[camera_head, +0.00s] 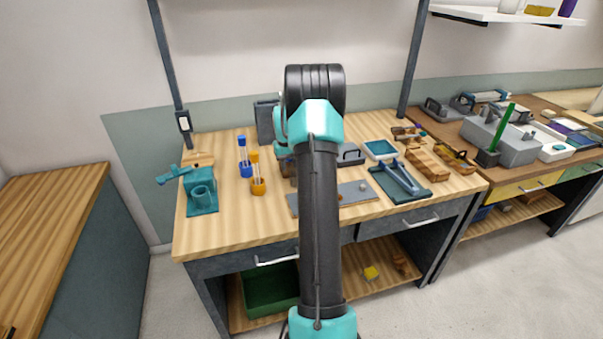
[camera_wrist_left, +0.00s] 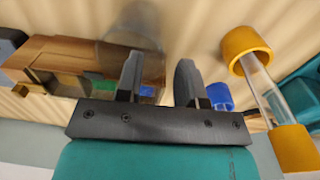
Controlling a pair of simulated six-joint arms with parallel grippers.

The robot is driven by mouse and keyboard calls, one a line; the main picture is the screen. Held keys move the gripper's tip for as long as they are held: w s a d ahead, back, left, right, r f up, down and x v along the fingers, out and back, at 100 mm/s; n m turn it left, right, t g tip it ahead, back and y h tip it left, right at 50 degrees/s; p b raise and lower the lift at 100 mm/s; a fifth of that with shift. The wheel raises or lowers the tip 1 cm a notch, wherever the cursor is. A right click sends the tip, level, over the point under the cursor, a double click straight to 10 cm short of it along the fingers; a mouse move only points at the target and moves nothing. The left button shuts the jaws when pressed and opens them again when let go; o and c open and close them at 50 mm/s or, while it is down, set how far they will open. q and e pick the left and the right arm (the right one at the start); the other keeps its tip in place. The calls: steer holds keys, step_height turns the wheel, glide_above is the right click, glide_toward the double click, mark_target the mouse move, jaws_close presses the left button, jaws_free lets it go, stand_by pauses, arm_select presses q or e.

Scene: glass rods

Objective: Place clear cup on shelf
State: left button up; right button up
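In the left wrist view a faint see-through shape (camera_wrist_left: 115,48) with a rounded outline lies beyond the fingers; it looks like the clear cup, though its edges are blurred. My left gripper (camera_wrist_left: 160,72) is open, with an empty gap between its two dark fingers. The shape is beyond the fingertips, not between them. My right gripper is not in view.
Two glass rods with yellow ends (camera_head: 257,172) and blue ends (camera_head: 243,157) stand left of my arm. A teal fixture (camera_head: 201,191) is farther left. A grey plate (camera_head: 352,193) and a dark tray (camera_head: 410,195) lie to the right. The bench's front left is clear.

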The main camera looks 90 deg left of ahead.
arm_select(q)
step_height(320, 180, up, 7)
steer(key=shift+s+f, duration=0.15)
stand_by(0.4)
steer(key=o, duration=0.9)
